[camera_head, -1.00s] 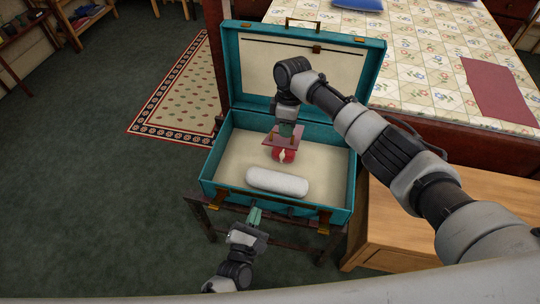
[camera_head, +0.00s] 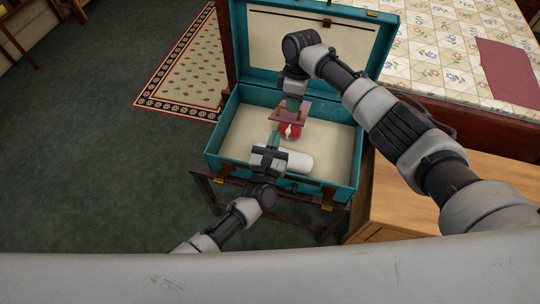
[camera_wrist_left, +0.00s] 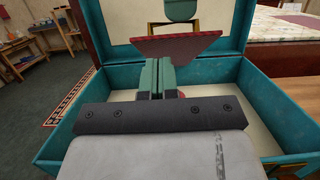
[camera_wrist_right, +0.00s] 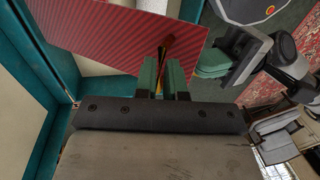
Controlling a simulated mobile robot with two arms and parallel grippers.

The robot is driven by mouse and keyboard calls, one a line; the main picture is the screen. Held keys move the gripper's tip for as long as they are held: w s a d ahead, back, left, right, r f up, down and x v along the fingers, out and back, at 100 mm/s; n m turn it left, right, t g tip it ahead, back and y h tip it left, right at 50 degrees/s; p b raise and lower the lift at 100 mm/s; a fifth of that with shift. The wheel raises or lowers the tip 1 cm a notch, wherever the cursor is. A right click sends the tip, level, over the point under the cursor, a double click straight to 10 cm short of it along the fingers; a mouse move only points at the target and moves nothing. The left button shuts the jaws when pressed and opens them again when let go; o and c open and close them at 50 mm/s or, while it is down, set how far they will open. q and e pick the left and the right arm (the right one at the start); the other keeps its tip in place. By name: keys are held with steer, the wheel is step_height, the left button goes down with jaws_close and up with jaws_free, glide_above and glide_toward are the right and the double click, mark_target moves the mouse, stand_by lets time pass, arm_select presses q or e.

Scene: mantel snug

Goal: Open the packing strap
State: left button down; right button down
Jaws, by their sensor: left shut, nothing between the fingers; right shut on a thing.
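A thin dark strap with a small buckle (camera_head: 327,23) crosses the cream lining of the open teal suitcase (camera_head: 213,163). My right gripper (camera_head: 293,105) is inside the case, shut on a reddish flat panel (camera_head: 285,117). The panel also fills the top of the right wrist view (camera_wrist_right: 100,35). A thin dark and gold piece shows at those fingertips. My left gripper (camera_head: 274,138) is shut and empty, over the case's front part. In the left wrist view its fingers (camera_wrist_left: 155,68) are just below the panel. Whether they touch is unclear.
A red rounded thing with a white mark (camera_head: 294,133) lies under the panel. A white roll (camera_head: 298,160) lies near the front wall, partly behind my left gripper. A wooden cabinet (camera_head: 410,205) and a bed (camera_head: 440,60) stand at the right.

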arm_select(q)
steer(key=shift+w+d+r, duration=0.2)
steer(key=shift+w+r, duration=0.35)
steer(key=shift+r, duration=0.35)
arm_select(e)
steer(key=shift+w+d+f, duration=0.1)
steer(key=shift+d+f, duration=0.05)
steer(key=shift+d, duration=0.2)
arm_select(q)
steer(key=shift+w+d+r, duration=0.1)
steer(key=shift+w+r, duration=0.15)
steer(key=shift+r, duration=0.25)
steer(key=shift+w+r, duration=0.25)
steer(key=shift+r, duration=0.2)
arm_select(e)
steer(key=shift+f, duration=0.1)
steer(key=c, duration=1.6)
jaws_free()
steer(key=shift+o, duration=1.4)
steer(key=shift+f, duration=0.1)
arm_select(q)
steer(key=shift+w+d+f, duration=0.1)
steer(key=shift+f, duration=0.1)
arm_select(e)
steer(key=shift+o, duration=0.6)
steer(key=shift+a, duration=0.15)
